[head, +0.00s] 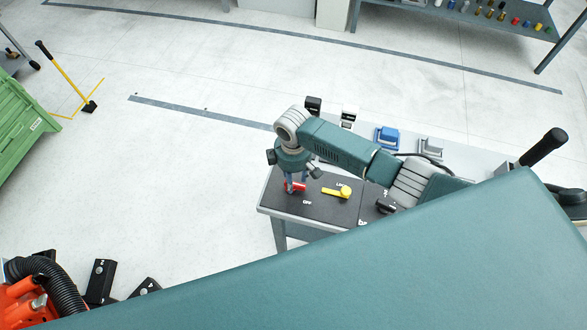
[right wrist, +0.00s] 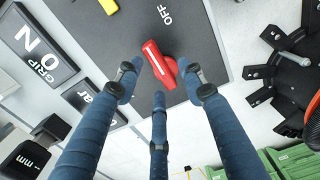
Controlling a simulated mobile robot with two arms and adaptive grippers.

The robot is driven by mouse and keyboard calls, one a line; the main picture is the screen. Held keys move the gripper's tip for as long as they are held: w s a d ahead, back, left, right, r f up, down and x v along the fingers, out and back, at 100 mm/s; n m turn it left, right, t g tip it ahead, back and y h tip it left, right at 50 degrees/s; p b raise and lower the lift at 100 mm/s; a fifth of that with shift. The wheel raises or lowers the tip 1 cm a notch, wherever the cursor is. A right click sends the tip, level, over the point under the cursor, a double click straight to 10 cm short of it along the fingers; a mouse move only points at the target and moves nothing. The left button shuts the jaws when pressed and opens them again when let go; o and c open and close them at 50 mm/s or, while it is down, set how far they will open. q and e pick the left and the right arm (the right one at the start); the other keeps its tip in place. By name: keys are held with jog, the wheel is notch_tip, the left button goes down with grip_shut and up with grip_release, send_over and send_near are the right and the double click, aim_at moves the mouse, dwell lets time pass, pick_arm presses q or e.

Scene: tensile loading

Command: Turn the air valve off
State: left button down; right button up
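A red valve handle (head: 295,187) sits on the dark top of a small table, near its left end. In the right wrist view the red handle (right wrist: 160,66) lies close to a white "OFF" label (right wrist: 165,15). My right gripper (head: 296,184) is down over the handle. In the right wrist view its three blue fingers (right wrist: 158,88) are spread around the handle, and I see no clear grip on it. A yellow handle (head: 338,191) is to the right of the red one. My left gripper is not in view.
The small table's dark top (head: 275,199) has an open front left corner. Blue (head: 386,138) and grey (head: 430,148) devices stand behind my right arm. A green bin (head: 20,125) is at the far left. The floor between is mostly clear.

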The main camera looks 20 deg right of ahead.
notch_tip(320, 180, up, 11)
dwell(0.3)
jog(key=shift+s+f, duration=0.1)
dwell(0.4)
